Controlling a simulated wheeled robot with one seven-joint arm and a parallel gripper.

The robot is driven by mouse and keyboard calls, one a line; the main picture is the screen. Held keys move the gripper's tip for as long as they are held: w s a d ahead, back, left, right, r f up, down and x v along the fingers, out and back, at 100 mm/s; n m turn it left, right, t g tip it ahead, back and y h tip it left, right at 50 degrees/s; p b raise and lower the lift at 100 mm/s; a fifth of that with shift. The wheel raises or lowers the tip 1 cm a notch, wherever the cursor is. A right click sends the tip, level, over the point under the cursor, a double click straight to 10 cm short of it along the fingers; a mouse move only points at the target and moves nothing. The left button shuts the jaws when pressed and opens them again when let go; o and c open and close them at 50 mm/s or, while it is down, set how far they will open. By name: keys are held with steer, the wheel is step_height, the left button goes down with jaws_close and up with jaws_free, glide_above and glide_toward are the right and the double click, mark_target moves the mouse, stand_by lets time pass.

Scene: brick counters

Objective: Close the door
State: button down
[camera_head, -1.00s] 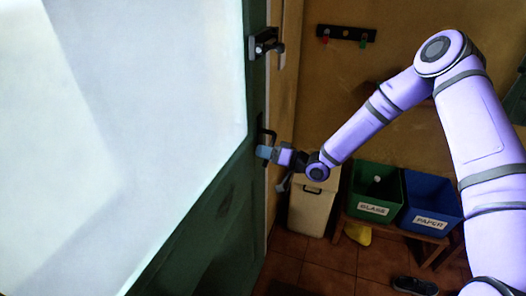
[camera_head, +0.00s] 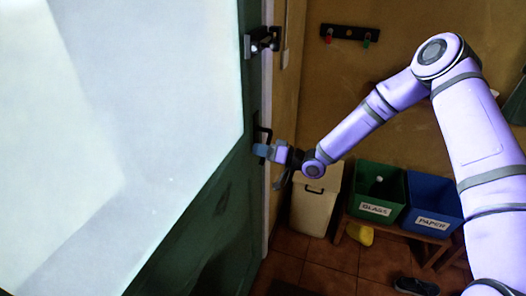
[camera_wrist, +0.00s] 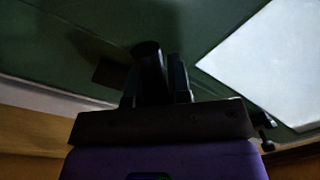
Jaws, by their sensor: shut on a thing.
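The door (camera_head: 225,190) is dark green with a large pale panel (camera_head: 130,110) and fills the left of the head view. Its pale free edge (camera_head: 268,100) shows, and it stands ajar. A dark pull handle (camera_head: 265,131) sits on the door near that edge. My gripper (camera_head: 264,151) is at this handle, with its fingers shut on it. In the wrist view the dark round bar of the handle (camera_wrist: 150,62) lies between my fingers, against the green door (camera_wrist: 70,50). The fingertips are partly hidden in shadow.
A black lock (camera_head: 262,41) sits higher on the door. A dark shoe (camera_head: 415,286) lies on the tiled floor.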

steer(key=c, duration=1.1)
jaws_free()
steer(key=shift+r, duration=0.1)
steer(key=shift+o, duration=0.2)
steer(key=v, duration=1)
steer(key=shift+s+d, duration=0.2)
steer(key=shift+d, duration=0.15)
